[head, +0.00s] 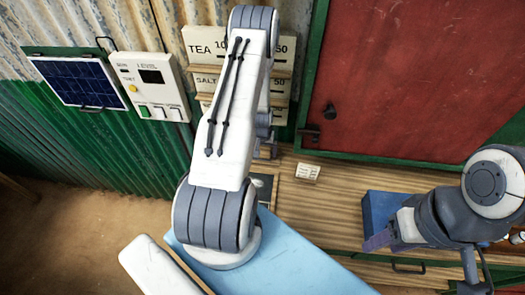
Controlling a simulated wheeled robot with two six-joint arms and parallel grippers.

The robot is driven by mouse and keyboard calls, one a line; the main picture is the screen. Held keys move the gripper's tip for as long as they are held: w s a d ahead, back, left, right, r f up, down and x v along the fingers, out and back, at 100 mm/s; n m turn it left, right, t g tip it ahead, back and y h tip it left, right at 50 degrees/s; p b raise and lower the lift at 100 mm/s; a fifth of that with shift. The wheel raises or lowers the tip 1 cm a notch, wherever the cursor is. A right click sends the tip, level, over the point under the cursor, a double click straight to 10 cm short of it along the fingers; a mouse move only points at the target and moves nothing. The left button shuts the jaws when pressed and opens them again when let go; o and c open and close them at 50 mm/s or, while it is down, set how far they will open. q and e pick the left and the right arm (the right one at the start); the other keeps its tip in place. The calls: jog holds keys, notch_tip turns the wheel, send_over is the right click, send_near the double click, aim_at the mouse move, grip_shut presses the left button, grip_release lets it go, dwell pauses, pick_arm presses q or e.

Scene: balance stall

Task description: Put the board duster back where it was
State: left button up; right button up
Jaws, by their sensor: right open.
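I cannot make out the board duster for certain in the head view. My left arm rises through the middle, and its wrist and gripper (267,146) are mostly hidden behind the arm link, in front of the price board (205,82). I cannot see that gripper's jaws. The board carries cards reading TEA and SALT. My right gripper (382,240) is at the right, over the wooden counter beside a blue box (380,205). It is open, and a purplish flat piece shows at its tip.
A small white block with print (307,173) stands on the counter (335,195). A red door panel (405,75) with a green frame is behind. A solar panel (78,82) and a white control box (152,85) are on the left wall. A light-blue surface (300,262) lies in front.

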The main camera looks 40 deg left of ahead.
aim_at(262, 152)
pick_arm(q)
jog(key=shift+r, duration=0.45)
jog(key=r, duration=0.5)
jog(key=shift+s+d+r, duration=0.25)
jog(key=shift+s, duration=0.05)
jog(key=r+p, duration=0.1)
jog(key=r, duration=0.1)
jog(key=r+p, duration=0.1)
jog(key=p, duration=0.1)
jog(key=s+r+p, duration=0.1)
jog(key=r, duration=0.1)
jog(key=shift+d+r, duration=0.25)
jog(key=shift+r, duration=0.05)
jog(key=shift+s, duration=0.1)
